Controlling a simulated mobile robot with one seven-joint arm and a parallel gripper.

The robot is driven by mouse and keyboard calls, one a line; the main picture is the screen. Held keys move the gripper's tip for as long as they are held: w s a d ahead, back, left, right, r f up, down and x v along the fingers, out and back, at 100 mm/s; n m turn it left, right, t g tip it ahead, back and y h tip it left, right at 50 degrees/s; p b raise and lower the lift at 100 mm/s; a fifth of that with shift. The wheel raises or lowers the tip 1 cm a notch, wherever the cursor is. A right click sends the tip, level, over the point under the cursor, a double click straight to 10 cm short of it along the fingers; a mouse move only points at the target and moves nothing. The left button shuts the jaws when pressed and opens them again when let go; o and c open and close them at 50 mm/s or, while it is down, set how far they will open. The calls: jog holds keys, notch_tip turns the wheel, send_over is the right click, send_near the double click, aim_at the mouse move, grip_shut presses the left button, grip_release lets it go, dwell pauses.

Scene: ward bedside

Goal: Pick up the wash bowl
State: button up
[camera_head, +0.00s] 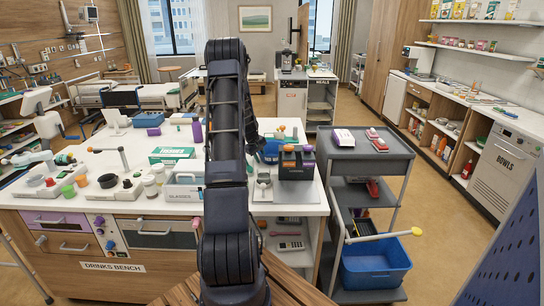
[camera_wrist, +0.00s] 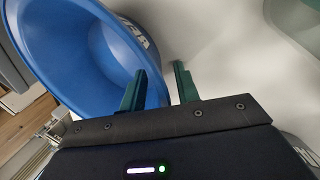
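The wash bowl is most likely the large round blue bowl (camera_wrist: 95,50) with white lettering on its wall, filling the left of the wrist view. In the head view, a blue piece (camera_head: 270,148) shows on the bench just right of my arm, partly hidden. My gripper (camera_wrist: 160,70) is open, with a gap between its two green fingers. The left finger overlaps the bowl's inside and the right finger is outside it, with the near rim between them. I cannot tell whether either finger touches the rim. In the head view my arm hides the gripper.
A dark caddy with orange and purple items (camera_head: 296,166) stands close right of the bowl. A green-and-white box (camera_head: 171,155) and a grey-white bin (camera_head: 184,190) are to the left. A grey trolley (camera_head: 364,155) with a blue tub (camera_head: 376,268) stands right of the bench (camera_head: 300,205).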

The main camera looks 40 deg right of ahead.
jog(key=shift+c, duration=0.4)
grip_shut()
